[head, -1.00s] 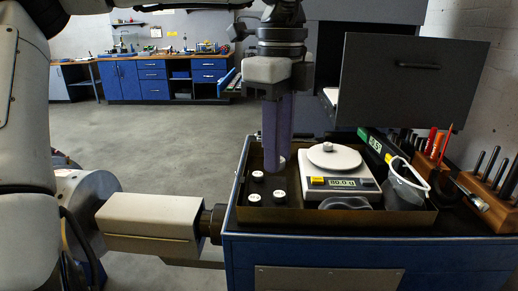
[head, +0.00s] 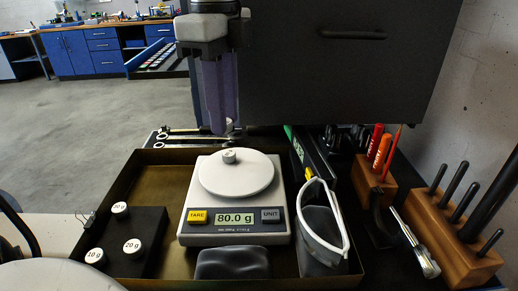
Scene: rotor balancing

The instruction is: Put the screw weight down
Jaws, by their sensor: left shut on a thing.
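My left gripper (head: 218,130) hangs down from the top with its purple fingers closed together. A small grey piece at the fingertips, apparently the screw weight (head: 229,125), is held above and behind the scale; the fingers partly hide it. The scale (head: 235,238) reads 80.0 g and has a small metal weight (head: 229,156) on its round white pan (head: 236,178). A black block (head: 140,228) at the tray's left holds three white-topped weights, including one marked 20 g (head: 132,246) and one marked 10 g (head: 95,256). My right gripper is not in view.
The shallow brass-coloured tray (head: 165,180) has bare floor behind the block. A grey pouch with a white loop (head: 322,240) and a dark pad (head: 232,263) crowd the scale. Wooden tool holders (head: 455,235) stand at right. A dark panel (head: 335,70) rises behind.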

